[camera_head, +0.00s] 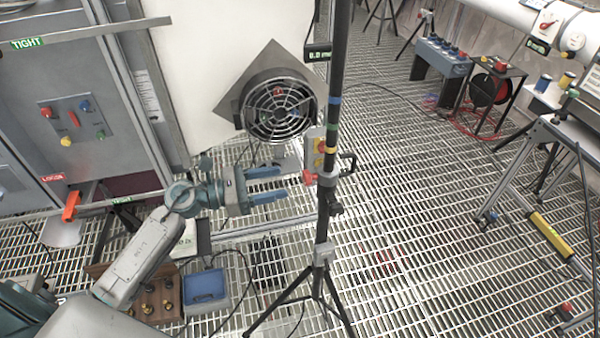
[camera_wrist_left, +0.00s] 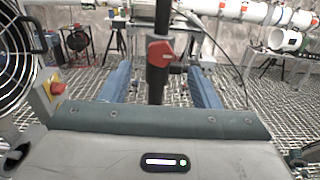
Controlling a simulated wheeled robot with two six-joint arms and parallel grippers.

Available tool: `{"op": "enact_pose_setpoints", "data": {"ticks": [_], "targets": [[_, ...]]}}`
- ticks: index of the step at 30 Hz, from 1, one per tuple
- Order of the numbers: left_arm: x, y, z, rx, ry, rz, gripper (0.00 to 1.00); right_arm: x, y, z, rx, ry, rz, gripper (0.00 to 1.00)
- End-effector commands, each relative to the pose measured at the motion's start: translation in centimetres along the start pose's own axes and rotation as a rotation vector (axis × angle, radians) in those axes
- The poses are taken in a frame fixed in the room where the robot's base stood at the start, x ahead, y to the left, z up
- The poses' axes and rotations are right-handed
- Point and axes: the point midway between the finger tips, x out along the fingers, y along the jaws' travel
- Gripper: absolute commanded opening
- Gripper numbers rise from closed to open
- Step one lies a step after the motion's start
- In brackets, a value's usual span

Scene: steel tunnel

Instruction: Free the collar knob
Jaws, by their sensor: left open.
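The collar (camera_head: 327,180) sits on a dark upright pole with tripod legs. Its red knob (camera_head: 309,178) faces my left gripper. In the left wrist view the red knob (camera_wrist_left: 160,50) shows on the pole, centred ahead between the blue fingers. My left gripper (camera_head: 284,184) is open and empty, with its fingers pointing right at the collar. The fingertips end a little short of the knob, with a small gap. The fingers also show in the left wrist view (camera_wrist_left: 158,75). My right gripper is in neither view.
A blue case (camera_head: 205,288) lies below my left arm. The grating right of the pole is mostly clear.

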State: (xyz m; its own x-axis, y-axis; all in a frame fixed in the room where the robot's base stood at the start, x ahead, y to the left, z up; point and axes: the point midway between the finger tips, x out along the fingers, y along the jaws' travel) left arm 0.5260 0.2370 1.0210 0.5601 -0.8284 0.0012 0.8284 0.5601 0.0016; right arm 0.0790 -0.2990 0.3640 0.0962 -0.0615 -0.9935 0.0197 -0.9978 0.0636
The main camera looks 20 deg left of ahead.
Motion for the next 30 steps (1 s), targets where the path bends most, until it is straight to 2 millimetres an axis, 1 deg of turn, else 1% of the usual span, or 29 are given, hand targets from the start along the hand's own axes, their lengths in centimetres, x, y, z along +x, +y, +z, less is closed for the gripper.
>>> {"op": "enact_pose_setpoints", "data": {"ticks": [1,9,15,20,28,30], "targets": [[0.7,0.0,0.4,-0.002,-0.005,0.0,0.56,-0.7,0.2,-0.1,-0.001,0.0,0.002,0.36],[4.2,0.0,0.4,-0.004,-0.004,-0.001,0.56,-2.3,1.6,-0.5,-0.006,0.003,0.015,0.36],[6.0,0.0,0.2,-0.004,-0.002,0.0,0.56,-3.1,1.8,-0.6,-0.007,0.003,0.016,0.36],[6.6,0.0,0.0,-0.003,0.0,0.0,0.56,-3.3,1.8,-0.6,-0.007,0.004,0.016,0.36],[6.6,0.0,0.0,-0.002,0.001,0.0,0.56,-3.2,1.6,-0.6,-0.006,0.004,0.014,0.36],[6.6,0.0,0.0,-0.002,0.001,0.0,0.43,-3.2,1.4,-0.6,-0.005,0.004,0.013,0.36]]}}
